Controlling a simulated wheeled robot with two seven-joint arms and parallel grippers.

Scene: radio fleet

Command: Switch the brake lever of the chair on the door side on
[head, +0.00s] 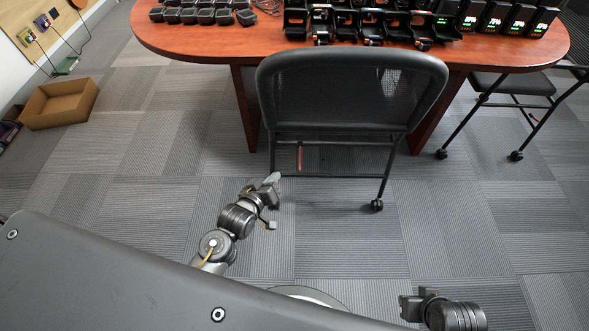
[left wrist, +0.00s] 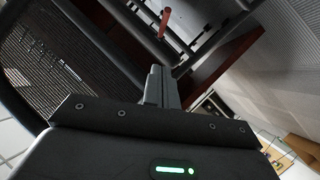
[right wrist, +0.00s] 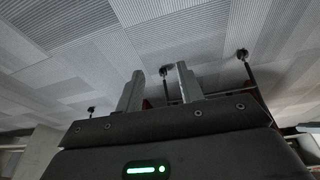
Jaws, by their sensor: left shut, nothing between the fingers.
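A black mesh-backed chair (head: 350,92) on casters stands at the table's near side, its back towards me. Its red brake lever (head: 299,156) hangs roughly upright under the seat at the left. The lever also shows in the left wrist view (left wrist: 164,22), beyond the fingertips. My left gripper (head: 274,180) is shut and empty, just below and left of the lever, apart from it. Its closed fingers show in the left wrist view (left wrist: 162,85). My right gripper (head: 408,300) is low at the front right, open and empty; its spread fingers show in the right wrist view (right wrist: 158,92).
A wooden table (head: 210,37) carries several radios and chargers. A second chair (head: 512,84) stands at the right. An open cardboard box (head: 60,104) lies on the floor at the left. The carpet between me and the first chair is clear.

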